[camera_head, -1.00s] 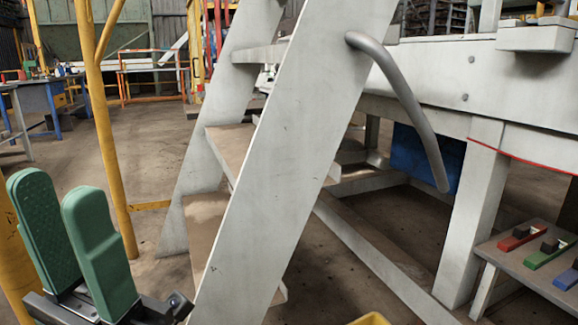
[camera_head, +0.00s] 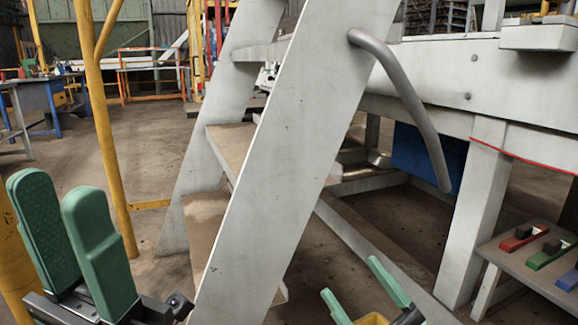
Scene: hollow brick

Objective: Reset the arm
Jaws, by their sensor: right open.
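My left gripper (camera_head: 55,185) stands at the lower left with its two green fingers pointing up. A gap shows between the fingers, with the textured inner face of one visible, and nothing is between them. My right gripper (camera_head: 350,276) shows at the bottom edge, right of the white stair side. Its two green fingers are spread apart and only their upper parts are in view. No object is seen held in it. The rest of the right arm is mostly cut off by the frame's bottom edge.
A white staircase side (camera_head: 290,150) with a grey handrail (camera_head: 405,105) rises between my grippers. A yellow post (camera_head: 108,150) stands near my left gripper. A low bench (camera_head: 530,277) at the right holds red, green and blue pieces. A yellow thing (camera_head: 371,320) is at the bottom edge.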

